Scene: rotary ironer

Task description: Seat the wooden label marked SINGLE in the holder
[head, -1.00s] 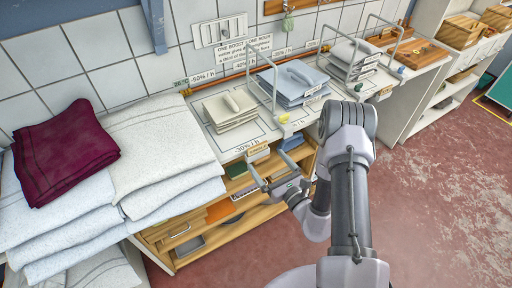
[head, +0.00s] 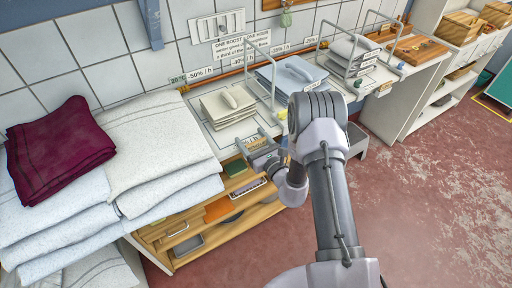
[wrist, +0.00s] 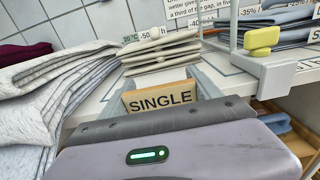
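The wooden label marked SINGLE (wrist: 160,101) is upright and faces me in the wrist view, at the table's front edge. My gripper (head: 254,140) is at that edge in the head view, in front of the pale folded stack. In the wrist view its two fingers (wrist: 163,84) lie to the left and right of the label, close to its sides. I cannot tell whether both fingers touch the label. The label's lower edge is hidden behind my gripper body. I cannot make out the holder separately here.
Pale folded cloths (head: 228,107) lie on the table, with a blue stack (head: 291,78) and wire frames to the right. Thick white folded linen (head: 160,150) is close on the left, with a maroon cloth (head: 58,150) on top. Wooden shelves (head: 215,215) stand below. A yellow knob (wrist: 261,40) is at right.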

